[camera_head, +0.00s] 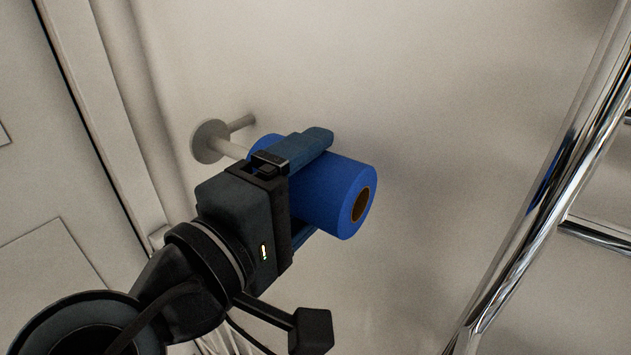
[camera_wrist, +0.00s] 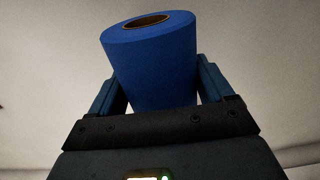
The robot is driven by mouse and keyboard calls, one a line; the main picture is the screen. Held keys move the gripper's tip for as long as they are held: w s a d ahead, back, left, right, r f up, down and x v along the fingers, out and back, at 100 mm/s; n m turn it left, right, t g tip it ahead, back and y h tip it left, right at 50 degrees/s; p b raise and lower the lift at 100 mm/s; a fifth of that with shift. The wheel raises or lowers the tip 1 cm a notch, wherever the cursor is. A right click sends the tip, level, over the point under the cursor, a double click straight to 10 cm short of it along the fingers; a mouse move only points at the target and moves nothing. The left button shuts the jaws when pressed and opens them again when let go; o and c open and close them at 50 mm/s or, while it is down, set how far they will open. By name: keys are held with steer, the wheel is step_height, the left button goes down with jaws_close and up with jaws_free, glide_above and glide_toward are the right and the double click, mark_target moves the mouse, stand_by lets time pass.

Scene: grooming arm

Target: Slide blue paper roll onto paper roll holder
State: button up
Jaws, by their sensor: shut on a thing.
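The blue paper roll (camera_head: 333,190) is held between the fingers of my gripper (camera_head: 310,185). Its brown core faces right and toward the camera in the head view. The paper roll holder (camera_head: 211,141) is a pale round disc on the wall with a rod that runs toward the roll's far left end. The rod meets the roll's left end in the picture; whether it is inside the core is hidden. In the wrist view the roll (camera_wrist: 155,65) stands between both fingers of my gripper (camera_wrist: 160,85), with one core opening showing at the top.
A chrome rail rack (camera_head: 540,190) stands at the right. A panelled door or frame (camera_head: 50,150) is at the left. The pale wall (camera_head: 430,120) between the roll and the rack is clear.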

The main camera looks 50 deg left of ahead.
mark_target(243, 150)
steer(key=shift+s+a, duration=0.25)
steer(key=shift+a, duration=0.75)
steer(key=shift+s+a, duration=0.2)
steer(key=shift+a, duration=0.75)
steer(key=shift+s+a, duration=0.2)
steer(key=shift+a, duration=0.6)
steer(key=shift+s+a, duration=0.2)
steer(key=shift+a, duration=0.6)
steer(key=shift+s+a, duration=0.2)
steer(key=shift+a, duration=0.6)
steer(key=shift+f, duration=0.35)
steer(key=o, duration=1.4)
steer(key=shift+c, duration=0.2)
steer(key=v, duration=0.7)
steer(key=shift+s, duration=0.4)
